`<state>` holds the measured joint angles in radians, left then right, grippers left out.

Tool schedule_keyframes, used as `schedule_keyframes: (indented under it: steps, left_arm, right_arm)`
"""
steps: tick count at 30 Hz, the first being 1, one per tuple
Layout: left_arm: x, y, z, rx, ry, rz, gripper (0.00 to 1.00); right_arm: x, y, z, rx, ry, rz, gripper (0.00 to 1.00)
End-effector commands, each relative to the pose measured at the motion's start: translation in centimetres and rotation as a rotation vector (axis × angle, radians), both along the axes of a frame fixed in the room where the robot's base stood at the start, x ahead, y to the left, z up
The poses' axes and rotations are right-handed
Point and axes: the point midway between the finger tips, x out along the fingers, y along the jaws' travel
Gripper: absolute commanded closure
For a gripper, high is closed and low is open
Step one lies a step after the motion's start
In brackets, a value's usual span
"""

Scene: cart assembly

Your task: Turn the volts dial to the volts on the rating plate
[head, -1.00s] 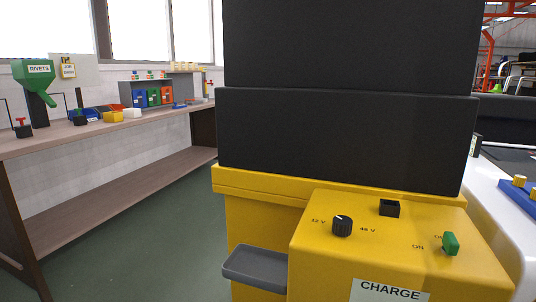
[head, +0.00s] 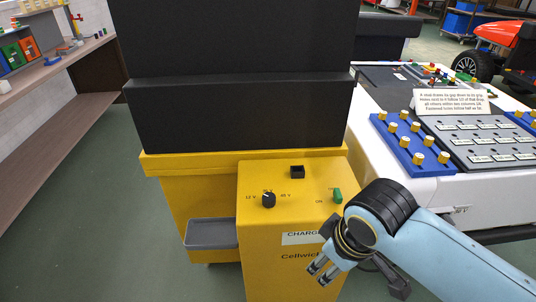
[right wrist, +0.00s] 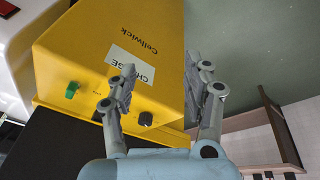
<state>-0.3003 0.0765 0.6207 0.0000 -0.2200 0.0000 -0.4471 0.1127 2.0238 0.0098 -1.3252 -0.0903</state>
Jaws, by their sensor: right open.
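The black volts dial (head: 268,200) sits on the sloping top of the yellow charger (head: 262,240). "12 V" is printed at its left and "48 V" at its right; a label above it is too small to read. Its pointer setting is unclear. In the right wrist view the dial (right wrist: 146,119) shows between the fingers, beyond them. My right gripper (head: 318,273) is open and empty, in front of the charger's "Cellwick" face, below and right of the dial. In its wrist view the gripper (right wrist: 160,66) has its fingers well apart. No readable rating plate shows. My left gripper is out of view.
A green switch (head: 337,195) and a black socket (head: 297,172) share the charger's top. A grey tray (head: 211,234) juts from its left side. A tall black block (head: 235,115) stands behind. A white bench with a blue peg board (head: 411,146) is at the right. Left floor is clear.

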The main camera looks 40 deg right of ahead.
Motion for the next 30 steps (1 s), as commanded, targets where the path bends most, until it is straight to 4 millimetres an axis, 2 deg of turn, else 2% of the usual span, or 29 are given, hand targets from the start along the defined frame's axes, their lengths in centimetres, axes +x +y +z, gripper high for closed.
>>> schedule_keyframes:
  steps: [1, 5, 7, 12, 21, 25, 30]
  left_arm:
    - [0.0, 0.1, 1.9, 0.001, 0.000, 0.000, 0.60]
    - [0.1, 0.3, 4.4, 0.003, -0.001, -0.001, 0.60]
    - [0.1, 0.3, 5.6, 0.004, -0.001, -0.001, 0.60]
    - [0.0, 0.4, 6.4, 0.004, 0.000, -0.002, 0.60]
    - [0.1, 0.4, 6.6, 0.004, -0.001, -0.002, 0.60]
    - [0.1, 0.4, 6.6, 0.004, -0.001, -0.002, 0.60]
    - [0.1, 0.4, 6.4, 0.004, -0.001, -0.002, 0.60]
  right_arm:
    - [0.7, 0.0, 3.0, -0.004, -0.004, 0.021, 0.50]
    - [2.8, 0.0, 7.1, -0.025, 0.015, 0.103, 0.50]
    - [4.8, -0.2, 8.4, -0.041, 0.038, 0.178, 0.50]
    - [9.9, -0.7, 7.7, -0.065, 0.109, 0.364, 0.50]
    - [19.4, -1.8, 5.6, -0.059, 0.229, 0.708, 0.50]
    - [21.8, -2.0, 5.5, -0.045, 0.257, 0.815, 0.50]
    - [22.7, -2.0, 5.2, -0.036, 0.271, 0.866, 0.50]
